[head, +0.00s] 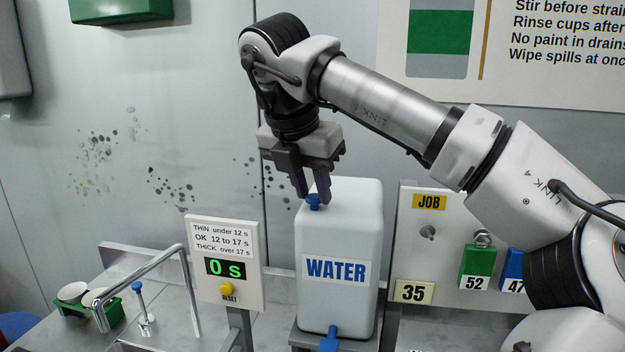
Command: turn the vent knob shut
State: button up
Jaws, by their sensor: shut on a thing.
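A white water tank (337,300) labelled WATER stands upright on a grey metal stand in the middle of the head view. The small blue vent knob (313,203) is on the top of the tank, towards its left side. My gripper (312,198) points down over the tank top, with its dark fingers at the blue knob. It is shut on the vent knob, and the fingers hide part of it. How far the knob is turned cannot be told. A blue tap (329,339) sticks out low on the tank's front.
A timer panel (228,248) reading 0 s with a yellow button stands left of the tank. A bent metal rail (150,262) and a green tray (100,312) with cups are further left. A JOB board (450,262) with tags stands right, below my arm.

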jog(key=shift+r+m, duration=0.1)
jog(key=shift+m, duration=0.3)
jog(key=o, duration=1)
